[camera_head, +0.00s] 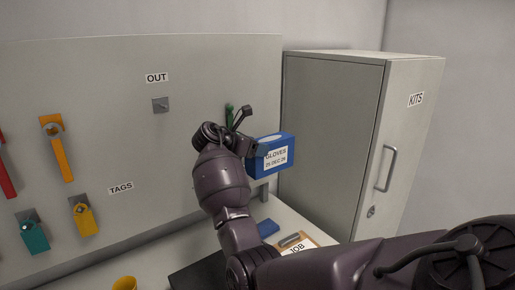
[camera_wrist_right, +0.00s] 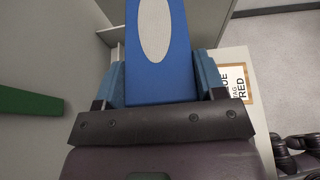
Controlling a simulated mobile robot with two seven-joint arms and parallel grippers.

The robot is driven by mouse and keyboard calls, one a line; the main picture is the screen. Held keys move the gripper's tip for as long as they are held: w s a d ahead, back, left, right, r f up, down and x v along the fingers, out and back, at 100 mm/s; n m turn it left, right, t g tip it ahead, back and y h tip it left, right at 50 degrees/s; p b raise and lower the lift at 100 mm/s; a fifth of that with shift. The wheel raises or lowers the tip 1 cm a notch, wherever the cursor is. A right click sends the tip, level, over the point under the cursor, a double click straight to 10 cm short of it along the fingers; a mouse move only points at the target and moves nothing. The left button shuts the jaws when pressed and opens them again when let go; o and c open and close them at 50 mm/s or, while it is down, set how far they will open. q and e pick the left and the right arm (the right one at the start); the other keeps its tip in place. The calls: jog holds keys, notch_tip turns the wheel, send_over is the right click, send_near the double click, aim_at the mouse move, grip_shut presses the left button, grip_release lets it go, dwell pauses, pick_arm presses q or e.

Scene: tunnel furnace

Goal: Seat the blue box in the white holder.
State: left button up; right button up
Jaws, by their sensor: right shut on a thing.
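The blue box (camera_head: 280,158) is labelled GLOVES and has a pale oval on its top. It is raised above the counter in front of the grey panel, near the cabinet. My right gripper (camera_head: 258,150) is shut on it. In the right wrist view the blue box (camera_wrist_right: 158,60) sits between the two blue fingers of the right gripper (camera_wrist_right: 160,82). The white holder (camera_head: 264,191) seems to be the pale piece just below the box, mostly hidden. I cannot tell whether the box touches it. My left gripper is not in view.
A grey KITS cabinet (camera_head: 335,140) stands close to the right of the box. A clipboard (camera_head: 297,243) and a small blue item (camera_head: 268,227) lie on the counter below. Tools and tags hang on the panel (camera_head: 110,130) at left. A green item (camera_head: 229,115) hangs behind the gripper.

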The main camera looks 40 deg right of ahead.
jog(key=shift+w+d+r, duration=0.1)
jog(key=shift+w, duration=0.6)
jog(key=shift+w+d+b, duration=0.1)
jog(key=shift+w+b, duration=0.25)
jog(key=shift+w, duration=0.3)
pick_arm(q)
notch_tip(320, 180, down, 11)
jog(key=b, duration=1.1)
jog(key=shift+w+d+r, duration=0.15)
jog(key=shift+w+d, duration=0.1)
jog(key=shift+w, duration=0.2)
pick_arm(e)
jog(key=w, duration=0.2)
jog(key=w+f, duration=0.1)
jog(key=w, duration=0.1)
jog(key=shift+d, duration=0.15)
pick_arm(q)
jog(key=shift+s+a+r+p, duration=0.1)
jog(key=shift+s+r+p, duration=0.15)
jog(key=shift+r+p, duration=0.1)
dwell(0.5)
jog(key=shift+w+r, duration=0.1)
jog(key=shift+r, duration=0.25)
pick_arm(e)
jog(key=shift+f, duration=0.1)
